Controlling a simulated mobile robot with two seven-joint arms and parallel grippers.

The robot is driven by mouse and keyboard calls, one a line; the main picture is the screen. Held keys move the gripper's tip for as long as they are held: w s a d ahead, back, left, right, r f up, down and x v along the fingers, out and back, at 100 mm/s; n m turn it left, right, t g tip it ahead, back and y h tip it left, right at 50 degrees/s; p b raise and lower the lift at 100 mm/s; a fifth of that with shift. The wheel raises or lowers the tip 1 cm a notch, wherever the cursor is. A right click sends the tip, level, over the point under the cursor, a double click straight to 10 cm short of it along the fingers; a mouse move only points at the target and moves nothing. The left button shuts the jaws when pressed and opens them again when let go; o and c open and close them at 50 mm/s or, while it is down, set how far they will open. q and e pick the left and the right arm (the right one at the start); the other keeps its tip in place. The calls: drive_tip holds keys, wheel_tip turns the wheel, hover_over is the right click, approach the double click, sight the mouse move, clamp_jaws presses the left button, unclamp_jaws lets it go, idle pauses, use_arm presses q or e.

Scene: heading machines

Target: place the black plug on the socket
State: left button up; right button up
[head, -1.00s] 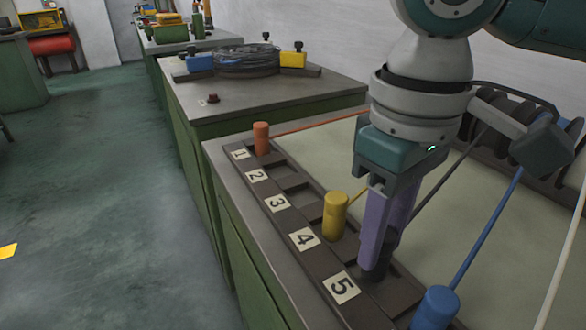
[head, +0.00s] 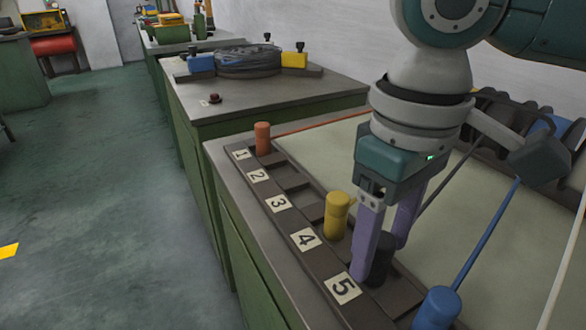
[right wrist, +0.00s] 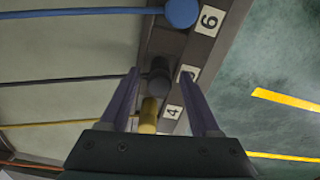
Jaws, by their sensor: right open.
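The black plug (head: 381,268) stands, about upright as far as it shows, in the dark socket rail (head: 400,296) beside the number 5 label (head: 342,288). Its dark cable runs up and to the right. My right gripper (head: 382,262) is open, with one purple finger on either side of the plug. In the right wrist view the plug (right wrist: 160,76) shows between the spread fingertips of the gripper (right wrist: 160,73). The near finger partly hides the plug in the head view, and how deep it sits cannot be seen. My left gripper is not in view.
A yellow plug (head: 336,217) stands by label 4, an orange plug (head: 262,138) by label 1, and a blue plug (head: 436,308) on the near side, by label 6 in the wrist view. Their cables cross the pale bench top. Slots by 2 and 3 look empty.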

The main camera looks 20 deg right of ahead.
sight(383, 239)
wheel_tip(383, 239, up, 12)
drive_tip(key=p, duration=0.3)
